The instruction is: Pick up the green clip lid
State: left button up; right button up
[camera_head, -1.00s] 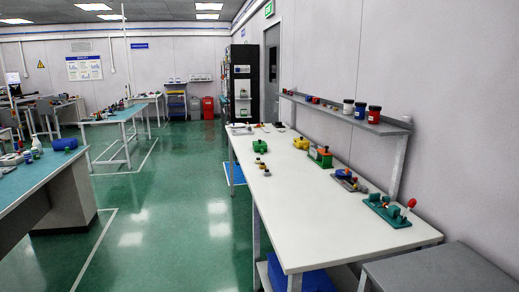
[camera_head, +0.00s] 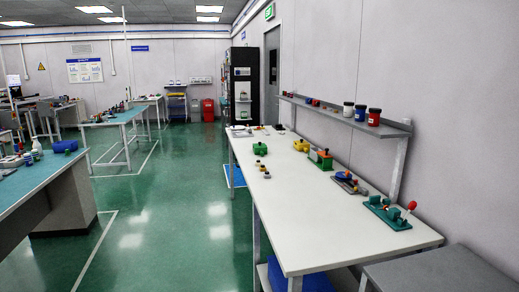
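Several green items are on the long white table (camera_head: 300,225); I cannot tell which one is the clip lid. A green fixture (camera_head: 385,211) with a red-knobbed lever lies near the table's near right end. A green and red box-like piece (camera_head: 320,159) with an orange part on top stands farther back. A small green block (camera_head: 260,149) with a yellow top sits near the far left. Neither of my grippers is in view.
A wall shelf (camera_head: 401,130) behind the table holds several jars and small parts. A grey surface (camera_head: 440,270) stands at the near right. A teal-topped bench (camera_head: 30,185) is at the left. The green floor between benches is clear.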

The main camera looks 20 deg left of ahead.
aim_at(260, 145)
jog(key=i+j+u, duration=1.2)
jog(key=i, duration=0.2)
jog(key=i+j+u, duration=0.2)
jog(key=i, duration=0.25)
jog(key=i+j+z, duration=0.1)
jog(key=i+z, duration=0.3)
jog(key=i, duration=1.25)
jog(key=i+j+z, duration=0.1)
jog(key=i+z, duration=0.25)
jog(key=i, duration=0.15)
jog(key=i+j+z, duration=0.3)
jog(key=i, duration=0.25)
jog(key=i+j+z, duration=0.35)
jog(key=i+l, duration=0.05)
jog(key=i, duration=0.1)
